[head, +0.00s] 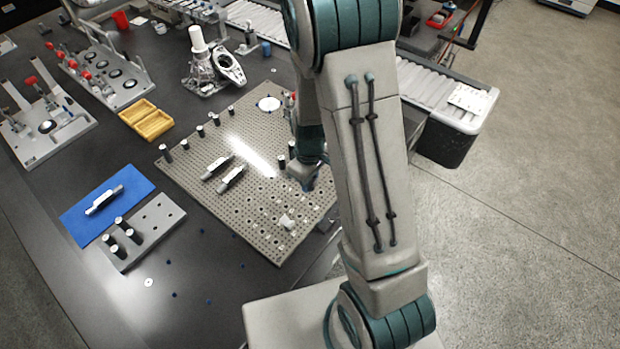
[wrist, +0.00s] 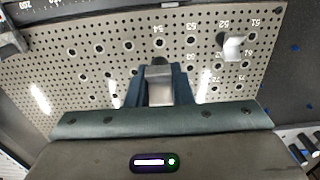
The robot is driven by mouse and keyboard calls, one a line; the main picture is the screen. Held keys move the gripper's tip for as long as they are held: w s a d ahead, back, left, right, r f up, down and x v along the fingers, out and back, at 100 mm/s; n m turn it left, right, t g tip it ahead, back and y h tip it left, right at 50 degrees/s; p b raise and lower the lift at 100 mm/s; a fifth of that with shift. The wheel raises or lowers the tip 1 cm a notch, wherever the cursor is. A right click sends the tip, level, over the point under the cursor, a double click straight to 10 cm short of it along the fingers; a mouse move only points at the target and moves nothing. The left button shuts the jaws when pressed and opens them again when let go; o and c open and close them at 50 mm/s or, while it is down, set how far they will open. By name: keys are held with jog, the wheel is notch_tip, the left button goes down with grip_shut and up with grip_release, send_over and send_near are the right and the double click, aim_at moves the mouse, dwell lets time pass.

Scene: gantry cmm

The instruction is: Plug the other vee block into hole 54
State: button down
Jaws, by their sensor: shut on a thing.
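My gripper (wrist: 158,88) is shut on a grey vee block (wrist: 160,92), held between its two blue fingers over the perforated plate (wrist: 60,95). Hole 54 (wrist: 158,43) shows open just beyond the fingertips, under its label. Whether the held block touches the plate cannot be told. The other vee block (wrist: 234,47), pale and angular, stands on the plate near labels 52 and 62; the head view shows it near the front (head: 287,222). In the head view my gripper (head: 304,178) is partly behind my arm and its block is hidden.
Dark posts (head: 200,131) stand along the plate's far left edge, and two long silver pieces (head: 230,178) lie mid-plate. A grey block with black pegs (head: 165,215), a blue mat (head: 75,215) and yellow trays (head: 155,125) lie left. The plate's near part is mostly clear.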

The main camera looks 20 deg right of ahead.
jog(key=shift+f+b, duration=1.95)
jog(key=shift+f, duration=1)
jog(key=shift+b, duration=0.45)
jog(key=shift+f+b, duration=0.85)
jog(key=shift+f, duration=0.1)
jog(key=c, duration=1.2)
grip_release()
jog(key=shift+r, duration=0.1)
notch_tip(320, 180, up, 13)
jog(key=shift+p, duration=0.4)
jog(key=shift+r, duration=0.4)
